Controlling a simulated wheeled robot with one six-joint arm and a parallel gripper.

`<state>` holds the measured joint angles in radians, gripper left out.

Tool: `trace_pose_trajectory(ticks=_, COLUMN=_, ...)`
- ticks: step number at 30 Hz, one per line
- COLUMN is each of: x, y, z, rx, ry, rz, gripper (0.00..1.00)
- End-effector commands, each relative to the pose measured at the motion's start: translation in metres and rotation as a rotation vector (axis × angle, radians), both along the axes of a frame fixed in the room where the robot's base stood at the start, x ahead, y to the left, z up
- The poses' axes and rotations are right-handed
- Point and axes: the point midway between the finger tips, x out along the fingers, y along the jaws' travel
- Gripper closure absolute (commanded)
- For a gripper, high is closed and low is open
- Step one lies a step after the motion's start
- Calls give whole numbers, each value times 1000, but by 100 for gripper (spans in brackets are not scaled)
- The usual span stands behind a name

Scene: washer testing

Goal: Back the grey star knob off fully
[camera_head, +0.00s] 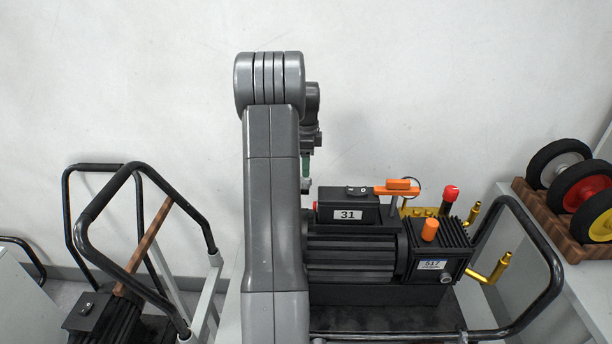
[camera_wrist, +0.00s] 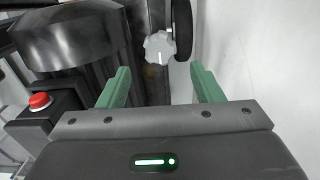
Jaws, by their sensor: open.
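The grey star knob (camera_wrist: 159,47) shows in the wrist view, with a lobed rim and a white mark on its face. It sits at the upper middle, beyond the fingertips and between their lines. My gripper (camera_wrist: 160,85) has two green fingers spread apart, with nothing between them. The fingers do not touch the knob. In the head view my arm hides the knob, and only a small green part of my gripper (camera_head: 305,166) shows behind the arm.
A black pump (camera_head: 352,262) labelled 31 stands in a tubular cart frame (camera_head: 541,300). A red button (camera_wrist: 40,101) is at left in the wrist view. A black wheel (camera_wrist: 182,30) is right beside the knob. Wheels on a wooden rack (camera_head: 545,222) stand at right. A pale wall lies behind.

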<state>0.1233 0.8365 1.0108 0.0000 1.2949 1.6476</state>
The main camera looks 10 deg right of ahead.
Motion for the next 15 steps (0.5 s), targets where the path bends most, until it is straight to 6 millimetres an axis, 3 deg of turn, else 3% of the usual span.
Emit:
trace_pose_trajectory(ticks=6, x=-1, y=0, z=-39, rx=1, ry=4, rz=0, gripper=40)
trace_pose_trajectory(ticks=15, x=0, y=0, z=-58, rx=0, ry=-1, rz=0, gripper=40)
